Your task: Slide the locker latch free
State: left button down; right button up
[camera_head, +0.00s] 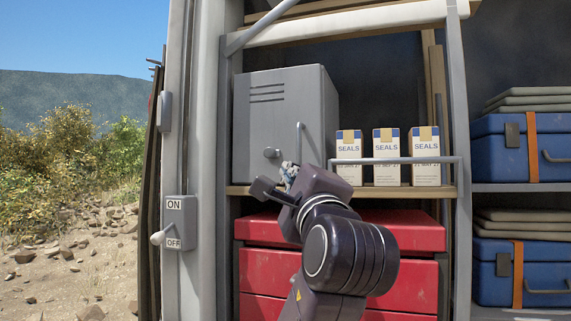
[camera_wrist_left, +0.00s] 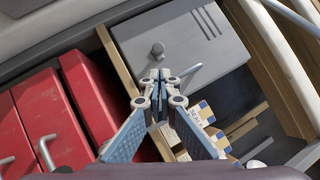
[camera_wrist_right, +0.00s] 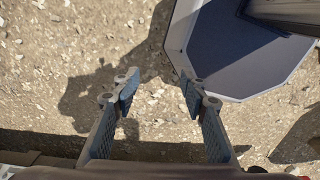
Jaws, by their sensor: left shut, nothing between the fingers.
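The grey locker (camera_head: 285,105) stands on the shelf with a slotted vent at its upper left. A short knob-like latch (camera_head: 271,152) sticks out low on its front, and a vertical bar handle (camera_head: 299,140) is to its right. My left gripper (camera_head: 288,172) is in front of the locker's lower edge, just below and right of the latch. In the left wrist view the same latch (camera_wrist_left: 157,50) lies just beyond the left fingertips (camera_wrist_left: 157,76), which are together and empty; contact cannot be judged. My right gripper (camera_wrist_right: 158,88) is open and empty over the ground.
Several SEALS boxes (camera_head: 386,157) stand right of the locker behind a grey rail (camera_head: 400,160). Red drawers (camera_head: 265,268) are below the shelf (camera_head: 247,190). An ON/OFF switch (camera_head: 179,222) is on the left post. Blue cases (camera_head: 500,148) fill the right shelves.

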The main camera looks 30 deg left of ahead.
pick_arm(q)
jog(key=p, duration=0.5)
send_near(278, 161)
notch_tip(278, 161, up, 3)
jog(key=w+a, duration=0.1)
jog(key=a, duration=0.2)
jog(key=shift+w, duration=0.5)
pick_arm(e)
notch_tip(278, 161, up, 6)
jog(key=w+a, duration=0.1)
jog(key=shift+w+a+f, duration=0.25)
jog(key=shift+w+a, duration=0.1)
jog(key=shift+w, duration=0.05)
pick_arm(q)
jog(key=shift+a, duration=0.15)
